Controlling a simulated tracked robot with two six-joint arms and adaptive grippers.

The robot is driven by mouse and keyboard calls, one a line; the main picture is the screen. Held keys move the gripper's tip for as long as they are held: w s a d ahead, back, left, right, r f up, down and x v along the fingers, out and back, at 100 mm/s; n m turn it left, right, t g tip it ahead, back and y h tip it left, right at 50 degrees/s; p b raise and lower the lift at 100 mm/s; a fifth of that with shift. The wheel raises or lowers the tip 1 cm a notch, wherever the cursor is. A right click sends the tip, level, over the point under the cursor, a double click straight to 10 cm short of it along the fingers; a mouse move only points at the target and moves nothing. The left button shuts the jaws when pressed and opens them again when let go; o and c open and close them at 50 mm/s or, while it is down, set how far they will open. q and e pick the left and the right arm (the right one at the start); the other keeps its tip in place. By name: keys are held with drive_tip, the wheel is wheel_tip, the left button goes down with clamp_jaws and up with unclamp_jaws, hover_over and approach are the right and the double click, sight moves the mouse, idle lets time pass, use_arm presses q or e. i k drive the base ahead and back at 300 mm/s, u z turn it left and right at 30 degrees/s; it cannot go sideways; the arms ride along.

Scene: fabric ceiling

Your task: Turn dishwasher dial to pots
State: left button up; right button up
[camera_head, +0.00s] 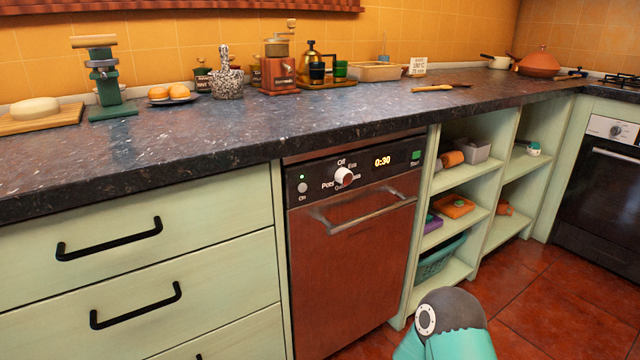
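The dishwasher (350,262) is a reddish-brown built-in unit under the dark counter, with its door shut. Its black control panel has a white round dial (343,176) near the middle. Labels around the dial include "Off" above, "Eco" to the upper right and "Pots" to the left; the lower labels are hard to read. Where the dial points is too small to tell. Neither gripper is in view.
A metal bar handle (362,216) sticks out below the panel. Drawers with black handles (109,240) stand left of the dishwasher, open shelves (466,180) to the right. The counter edge overhangs the panel. A teal and dark part of my arm (447,325) shows at the bottom.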

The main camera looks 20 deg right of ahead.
sight(344, 177)
drive_tip(key=z, duration=1.8)
drive_tip(key=i, duration=0.1)
drive_tip(key=u, duration=2.95)
drive_tip(key=k, duration=1.2)
drive_tip(key=z, duration=1.3)
drive_tip(key=i, duration=1.05)
drive_tip(key=z, duration=0.05)
